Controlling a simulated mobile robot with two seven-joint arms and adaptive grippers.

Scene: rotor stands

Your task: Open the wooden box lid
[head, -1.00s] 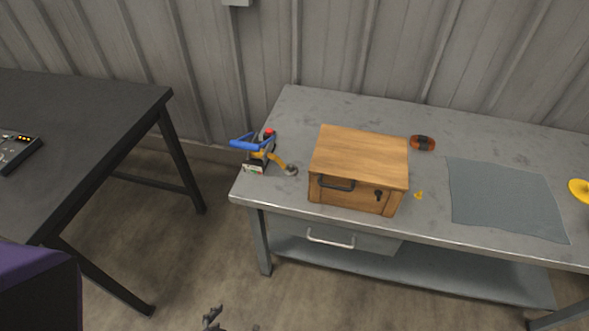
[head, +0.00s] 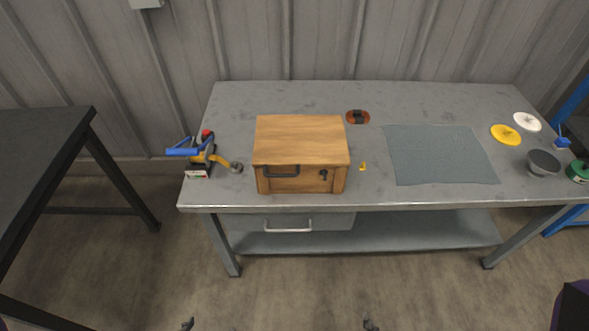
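The wooden box (head: 302,178) stands upright on the grey metal table, left of its middle. Its wooden lid (head: 300,138) is closed. A dark handle (head: 281,171) is on the front near the lid's edge. A small black fitting, perhaps a lock or latch, (head: 323,175) sits right of the handle. Only the tip of my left gripper (head: 187,324) shows at the bottom edge, and the tip of my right gripper (head: 371,324) shows further right. Both are well in front of the table, apart from the box. Their finger openings cannot be made out.
A blue-handled tool (head: 200,155) is left of the box. An orange-black item (head: 358,117) and a small yellow piece (head: 362,166) lie right of it. A grey mat (head: 440,154) and several discs, including a yellow one (head: 506,134), lie further right. A black table (head: 45,160) stands left.

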